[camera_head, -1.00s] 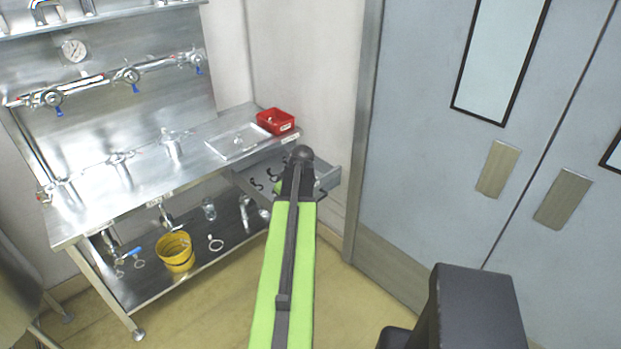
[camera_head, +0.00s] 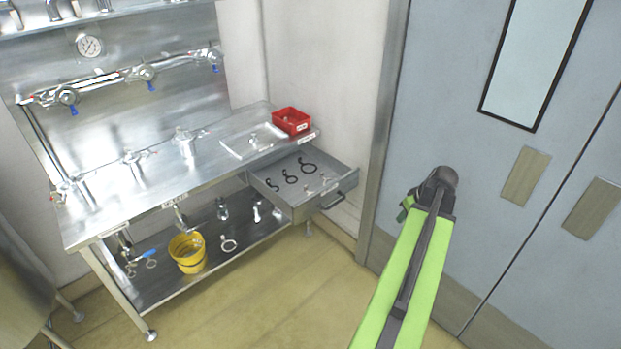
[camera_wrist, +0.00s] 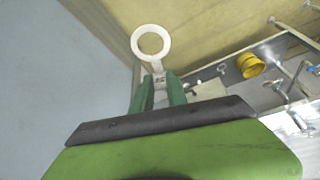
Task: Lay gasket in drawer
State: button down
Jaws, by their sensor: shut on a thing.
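A white ring with a short tab, which looks like the gasket (camera_wrist: 151,59), is held by its tab between the green fingers of my gripper (camera_wrist: 157,88) in the wrist view. The ring itself sticks out beyond the fingertips. In the head view my gripper (camera_head: 407,204) is in front of the grey doors, right of the drawer and apart from it; the ring is hidden there behind the arm. The grey drawer (camera_head: 306,211) is pulled open under the bench's right end. Several dark ring-shaped pieces and a few small light pieces lie in it.
The steel bench (camera_head: 150,190) has a red bin (camera_head: 291,121) and a shallow tray (camera_head: 240,148) above the drawer. A yellow bucket (camera_head: 187,254) and another pale ring (camera_head: 228,251) are on the lower shelf. The floor (camera_head: 290,290) before the drawer is clear.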

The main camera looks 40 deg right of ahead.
aim_at(285, 198)
jog(key=u, duration=0.2)
jog(key=i, duration=1.7)
jog(key=z, duration=0.2)
